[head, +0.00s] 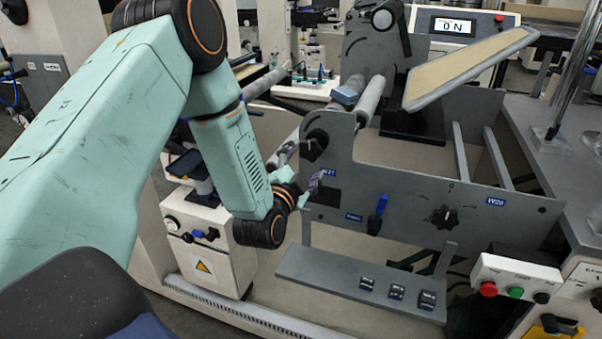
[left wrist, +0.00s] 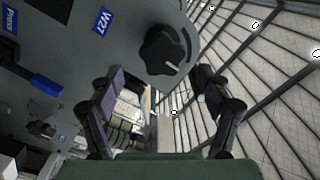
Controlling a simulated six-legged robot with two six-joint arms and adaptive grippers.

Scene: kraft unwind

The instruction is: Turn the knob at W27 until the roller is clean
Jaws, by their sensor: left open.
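The black knob (head: 314,146) sits on the upper left of the grey machine plate, above the W27 label (head: 329,173). In the left wrist view the black knob (left wrist: 165,50), with a white pointer line, is ahead of my fingers, beside the W27 label (left wrist: 103,20). My left gripper (head: 299,174) is open, its fingers apart just in front of the plate near the knob. In the left wrist view my left gripper (left wrist: 158,84) has nothing between its fingertips; I see no grip on the knob. A grey roller (head: 371,100) runs back behind the plate; its cleanliness cannot be told. My right gripper is not in view.
A blue lever (head: 379,210) and another black knob (head: 443,217) by the W20 label (head: 495,202) are on the same plate. A shelf (head: 320,275) with small switches juts out below. A tilted tan panel (head: 470,68) and a button box (head: 515,280) stand right.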

